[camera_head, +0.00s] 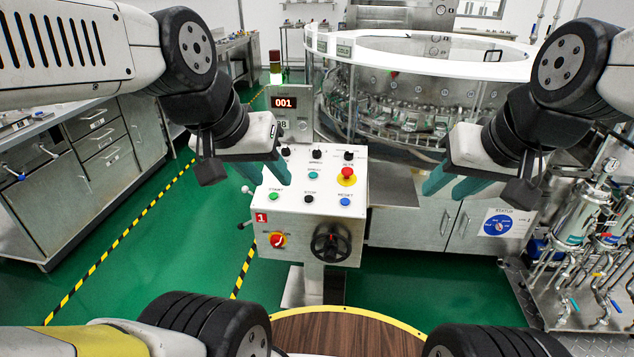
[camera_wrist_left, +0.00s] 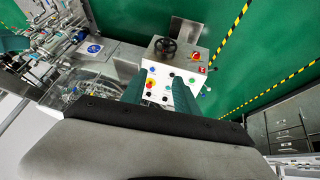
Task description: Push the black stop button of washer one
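The control box (camera_head: 290,222) carries a red label with 1. Its black stop button (camera_head: 309,198) sits between the green start button (camera_head: 274,196) and the blue reset button (camera_head: 345,201). In the left wrist view the stop button (camera_wrist_left: 172,75) shows between the fingers, dark and very small. My left gripper (camera_head: 264,171) is open and empty, its teal fingers over the upper left of the panel, up and left of the stop button. Contact with the panel cannot be told. My right gripper (camera_head: 452,184) is open and empty, right of the box.
A red emergency button (camera_head: 347,175) and several black knobs stand on the panel. A black handwheel (camera_head: 331,242) and a red-yellow switch (camera_head: 277,240) are on the front. The round washer (camera_head: 420,95) stands behind. Green floor is free at left.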

